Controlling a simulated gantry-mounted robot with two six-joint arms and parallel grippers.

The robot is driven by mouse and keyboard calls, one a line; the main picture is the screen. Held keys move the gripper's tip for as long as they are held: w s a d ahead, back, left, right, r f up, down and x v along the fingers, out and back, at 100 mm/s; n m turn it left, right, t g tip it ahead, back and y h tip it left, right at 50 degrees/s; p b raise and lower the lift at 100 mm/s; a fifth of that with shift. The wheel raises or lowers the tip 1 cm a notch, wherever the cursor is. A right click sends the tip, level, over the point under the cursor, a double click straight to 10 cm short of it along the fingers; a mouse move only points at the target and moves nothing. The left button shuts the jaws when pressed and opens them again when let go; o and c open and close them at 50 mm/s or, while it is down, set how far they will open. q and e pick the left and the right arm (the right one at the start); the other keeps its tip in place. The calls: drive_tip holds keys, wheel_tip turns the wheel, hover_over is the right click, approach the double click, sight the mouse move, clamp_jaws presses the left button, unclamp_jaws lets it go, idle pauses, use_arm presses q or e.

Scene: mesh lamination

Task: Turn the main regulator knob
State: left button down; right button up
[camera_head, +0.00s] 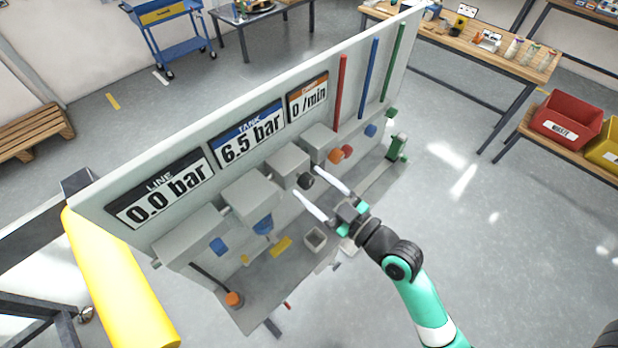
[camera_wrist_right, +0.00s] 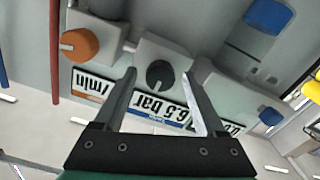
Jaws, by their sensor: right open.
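A black round knob (camera_head: 306,181) with a light pointer mark sits on the front of a grey box on the panel. It also shows in the right wrist view (camera_wrist_right: 160,74), and looks like the main regulator knob. My right gripper (camera_head: 306,180) is open, its two long fingers pointing at the panel with a tip on either side of the knob. In the wrist view the knob lies between the fingertips (camera_wrist_right: 159,76). Clear gaps show beside it there; I cannot tell how deep the fingers reach. My left gripper is not in view.
An orange knob (camera_wrist_right: 78,45) sits beside the black one. The panel displays read 0.0 bar (camera_head: 160,190), 6.5 bar (camera_head: 250,135) and 0 /min (camera_head: 308,98). A yellow bar (camera_head: 120,280) stands left.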

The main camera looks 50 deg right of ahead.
drive_tip(key=shift+w, duration=0.75)
drive_tip(key=shift+c, duration=0.3)
clamp_jaws()
